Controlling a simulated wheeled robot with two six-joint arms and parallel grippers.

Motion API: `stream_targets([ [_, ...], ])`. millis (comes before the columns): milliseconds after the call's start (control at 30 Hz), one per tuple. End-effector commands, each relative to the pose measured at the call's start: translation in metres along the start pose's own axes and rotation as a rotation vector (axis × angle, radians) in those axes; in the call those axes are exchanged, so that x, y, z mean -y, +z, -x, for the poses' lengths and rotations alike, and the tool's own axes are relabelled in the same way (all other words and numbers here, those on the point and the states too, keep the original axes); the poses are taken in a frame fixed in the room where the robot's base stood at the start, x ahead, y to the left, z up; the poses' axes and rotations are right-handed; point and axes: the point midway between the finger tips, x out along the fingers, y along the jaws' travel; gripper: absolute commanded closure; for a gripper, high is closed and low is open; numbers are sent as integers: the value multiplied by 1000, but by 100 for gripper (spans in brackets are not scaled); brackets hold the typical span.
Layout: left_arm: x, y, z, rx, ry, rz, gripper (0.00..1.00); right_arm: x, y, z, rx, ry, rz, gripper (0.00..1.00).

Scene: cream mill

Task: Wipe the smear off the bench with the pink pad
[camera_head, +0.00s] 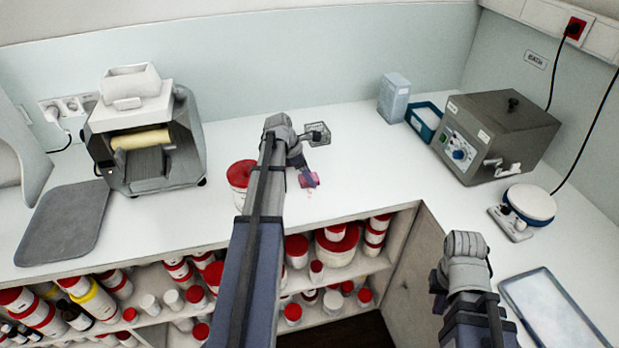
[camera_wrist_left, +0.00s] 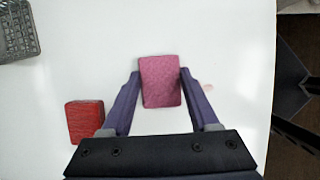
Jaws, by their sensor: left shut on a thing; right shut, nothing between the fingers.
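The pink pad (camera_wrist_left: 161,81) is held between the two purple fingers of my left gripper (camera_wrist_left: 159,88), low over or on the white bench (camera_wrist_left: 225,50); I cannot tell whether it touches. In the head view the pad (camera_head: 309,180) shows at the fingertips of my left gripper (camera_head: 307,178), on the open bench near its front edge. A faint pinkish smear (camera_wrist_left: 208,87) lies just right of the pad and right finger in the left wrist view.
A red block (camera_wrist_left: 85,121) lies left of my left gripper in the wrist view. A wire basket (camera_head: 317,133) and a red-lidded jar (camera_head: 240,174) stand nearby. A grey machine (camera_head: 145,135) is left, a metal bath (camera_head: 497,135) right.

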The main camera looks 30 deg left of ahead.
Motion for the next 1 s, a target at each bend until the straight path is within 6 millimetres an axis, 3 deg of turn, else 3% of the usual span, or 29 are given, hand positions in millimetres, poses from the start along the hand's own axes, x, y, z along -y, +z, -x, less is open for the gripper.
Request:
stream_targets([
  [267,1,4,8,1,-2,0,84,-1,0,8,0,0,0,100],
  [800,2,23,55,1,-3,-1,84,-6,4,59,0,0,0,100],
  [1000,2,24,56,1,-3,0,84,-6,4,60,0,0,0,100],
])
